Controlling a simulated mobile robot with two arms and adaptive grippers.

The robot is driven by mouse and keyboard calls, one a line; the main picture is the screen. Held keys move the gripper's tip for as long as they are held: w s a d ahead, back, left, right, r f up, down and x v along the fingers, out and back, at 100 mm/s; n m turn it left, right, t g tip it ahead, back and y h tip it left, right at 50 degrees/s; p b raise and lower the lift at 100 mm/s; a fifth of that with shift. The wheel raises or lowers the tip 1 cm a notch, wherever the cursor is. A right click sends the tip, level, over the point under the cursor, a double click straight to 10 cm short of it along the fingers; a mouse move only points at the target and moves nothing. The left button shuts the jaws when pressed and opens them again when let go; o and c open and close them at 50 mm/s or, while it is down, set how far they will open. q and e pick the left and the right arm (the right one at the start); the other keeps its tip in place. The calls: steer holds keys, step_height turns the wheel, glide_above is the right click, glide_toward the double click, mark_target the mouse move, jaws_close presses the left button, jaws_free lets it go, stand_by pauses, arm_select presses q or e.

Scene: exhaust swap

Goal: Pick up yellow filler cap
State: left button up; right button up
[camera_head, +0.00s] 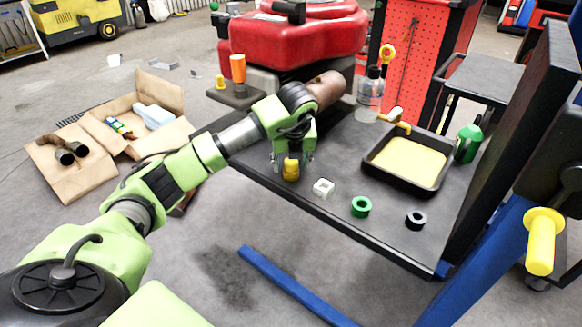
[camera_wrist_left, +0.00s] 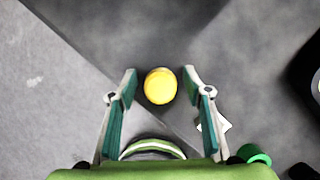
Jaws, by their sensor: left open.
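The yellow filler cap (camera_head: 291,170) stands on the dark workbench top near its left front edge. In the left wrist view the yellow cap (camera_wrist_left: 160,86) shows as a round yellow top, between and slightly beyond the tips of the open fingers. My left gripper (camera_head: 292,158) is open and points down over the cap; it also shows in the left wrist view (camera_wrist_left: 160,82). The fingers look apart from the cap on both sides. My right gripper is not in view.
On the bench (camera_head: 300,208) stand a white piece (camera_head: 323,187), a green ring (camera_head: 361,206) and a black ring (camera_head: 416,219) to the right. A black tray (camera_head: 371,167) with a yellow bottom, a clear bottle (camera_head: 370,98) and a red engine (camera_head: 300,40) stand behind.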

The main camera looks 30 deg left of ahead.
arm_select(q)
steer(key=c, duration=1.1)
